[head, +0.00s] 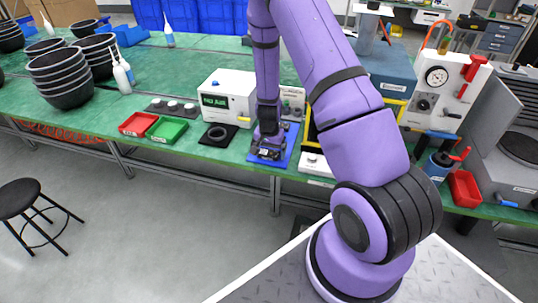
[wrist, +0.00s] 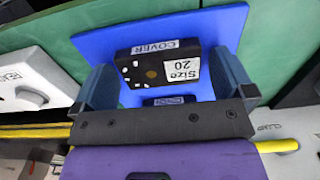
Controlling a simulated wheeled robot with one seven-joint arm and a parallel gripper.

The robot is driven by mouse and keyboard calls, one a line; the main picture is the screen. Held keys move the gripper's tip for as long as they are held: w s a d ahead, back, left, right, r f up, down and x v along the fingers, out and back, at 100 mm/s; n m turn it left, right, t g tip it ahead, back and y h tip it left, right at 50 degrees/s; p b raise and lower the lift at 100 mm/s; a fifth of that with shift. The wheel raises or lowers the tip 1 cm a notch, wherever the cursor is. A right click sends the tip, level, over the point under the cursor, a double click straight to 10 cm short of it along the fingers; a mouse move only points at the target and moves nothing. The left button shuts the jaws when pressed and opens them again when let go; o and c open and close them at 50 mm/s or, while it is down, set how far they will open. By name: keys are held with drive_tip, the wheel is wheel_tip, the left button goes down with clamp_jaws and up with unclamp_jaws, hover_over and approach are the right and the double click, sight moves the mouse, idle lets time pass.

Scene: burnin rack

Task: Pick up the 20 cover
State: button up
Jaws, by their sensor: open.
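The 20 cover (wrist: 158,65) is a black block with a "COVER" label and a white "Size 20" label. In the wrist view it lies on a blue mat (wrist: 222,28). My gripper (wrist: 165,90) is open, with one finger on each side of the cover; I cannot tell whether either finger touches it. In the head view my gripper (head: 268,142) is low over the blue mat (head: 281,158) at the bench's front edge. The cover is mostly hidden there by the gripper.
A white instrument box (head: 228,97) and a black pad with a ring (head: 218,134) stand left of the mat. Red (head: 138,123) and green (head: 167,130) trays lie further left. A white-fronted unit (head: 318,162) is close on the right.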

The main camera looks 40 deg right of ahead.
drive_tip(key=c, duration=0.8)
drive_tip(key=shift+r, duration=0.15)
